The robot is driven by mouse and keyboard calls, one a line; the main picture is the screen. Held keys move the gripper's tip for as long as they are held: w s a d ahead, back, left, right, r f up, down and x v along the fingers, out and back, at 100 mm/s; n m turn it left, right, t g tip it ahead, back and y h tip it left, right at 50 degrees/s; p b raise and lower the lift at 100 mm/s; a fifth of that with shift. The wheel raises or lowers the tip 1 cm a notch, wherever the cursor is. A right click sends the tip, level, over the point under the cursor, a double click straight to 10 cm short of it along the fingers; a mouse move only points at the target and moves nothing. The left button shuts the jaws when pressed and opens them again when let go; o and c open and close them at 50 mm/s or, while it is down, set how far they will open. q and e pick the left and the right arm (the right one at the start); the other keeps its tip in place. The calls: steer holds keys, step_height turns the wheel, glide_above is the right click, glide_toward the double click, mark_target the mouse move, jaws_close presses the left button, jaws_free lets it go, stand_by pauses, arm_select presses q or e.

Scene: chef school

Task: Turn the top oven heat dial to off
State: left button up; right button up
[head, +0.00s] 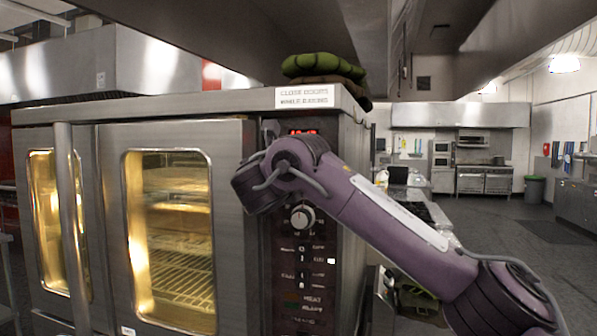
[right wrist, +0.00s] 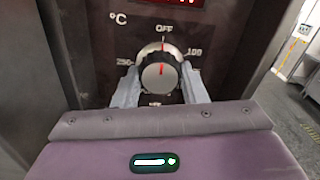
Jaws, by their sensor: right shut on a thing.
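The top heat dial (right wrist: 161,76) is a round silver and black knob, seen in the right wrist view below a red display. Its scale reads °C, with OFF at the top, 100 at the right and 250 at the left. The dial's red mark points up, at or very near OFF. My right gripper (right wrist: 160,90) is shut on the dial, one pale finger on each side. In the head view my right arm's purple links hide this dial and the fingertips. The left gripper is in no view.
The steel oven (head: 110,128) has lit glass doors at the left. A lower dial (head: 302,217) and several switches sit below my right wrist on the dark panel. Folded green cloth (head: 323,67) lies on top. Open floor and counters lie at the right.

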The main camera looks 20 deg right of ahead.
steer(key=shift+f, duration=0.25)
steer(key=o, duration=0.6)
steer(key=shift+c, duration=0.2)
steer(key=o, duration=0.4)
steer(key=shift+r, duration=0.1)
steer(key=b+v, duration=0.6)
steer(key=v, duration=0.1)
steer(key=shift+s+a, duration=0.25)
steer(key=shift+s, duration=0.05)
